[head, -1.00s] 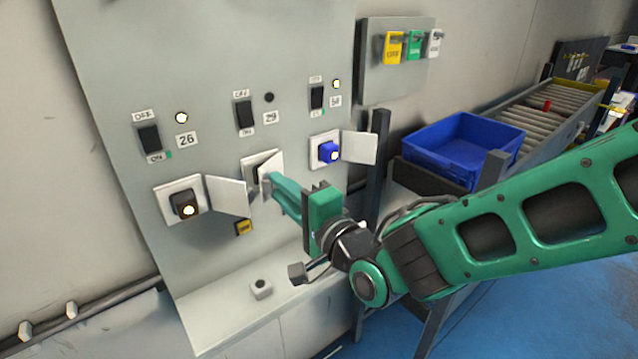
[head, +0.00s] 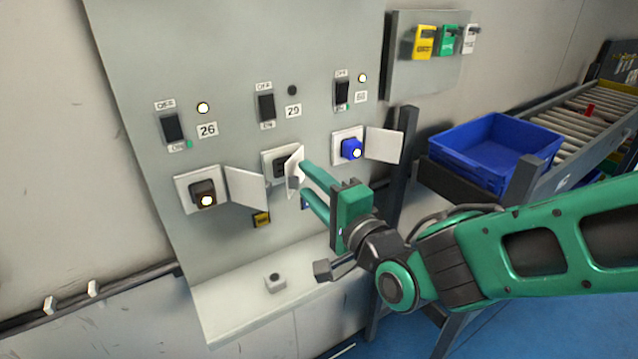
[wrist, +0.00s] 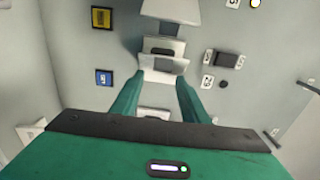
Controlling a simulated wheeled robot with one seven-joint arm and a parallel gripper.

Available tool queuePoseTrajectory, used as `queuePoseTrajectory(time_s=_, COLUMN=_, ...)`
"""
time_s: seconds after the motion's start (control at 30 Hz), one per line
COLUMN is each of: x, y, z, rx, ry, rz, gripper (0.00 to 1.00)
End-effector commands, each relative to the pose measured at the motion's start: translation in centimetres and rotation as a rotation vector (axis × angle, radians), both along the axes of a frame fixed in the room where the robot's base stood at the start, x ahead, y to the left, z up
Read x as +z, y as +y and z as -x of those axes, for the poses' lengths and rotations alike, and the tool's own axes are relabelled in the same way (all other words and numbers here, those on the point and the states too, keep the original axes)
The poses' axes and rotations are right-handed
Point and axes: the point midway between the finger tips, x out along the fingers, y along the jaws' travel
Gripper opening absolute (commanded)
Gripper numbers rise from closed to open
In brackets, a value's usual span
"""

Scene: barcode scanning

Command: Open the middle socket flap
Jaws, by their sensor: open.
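The middle socket (head: 279,166) is a white-framed square on the grey panel, below switch 29. Its white flap (head: 295,162) stands out from the panel on the right side, partly open, with the dark socket showing beside it. My gripper (head: 304,180) is open, its two green fingers apart just right of the flap. In the wrist view, the flap (wrist: 165,65) shows near the fingertips, and the dark socket (wrist: 160,50) lies behind it. I cannot tell whether a finger touches the flap.
The left socket holds a dark plug (head: 203,192) and the right one a blue plug (head: 352,148); their flaps (head: 245,187) (head: 384,146) stand open. A blue crate (head: 493,150) and a roller conveyor (head: 575,117) are at right.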

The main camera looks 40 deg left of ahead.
Motion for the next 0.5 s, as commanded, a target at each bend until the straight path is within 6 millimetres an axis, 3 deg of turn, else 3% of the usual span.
queuePoseTrajectory(time_s=0.17, x=0.0, y=-1.1, z=0.3, rx=0.000, ry=0.000, rz=0.000, gripper=0.41)
queuePoseTrajectory(time_s=0.5, x=-0.1, y=-7.1, z=1.8, rx=-0.001, ry=0.000, rz=0.000, gripper=0.41)
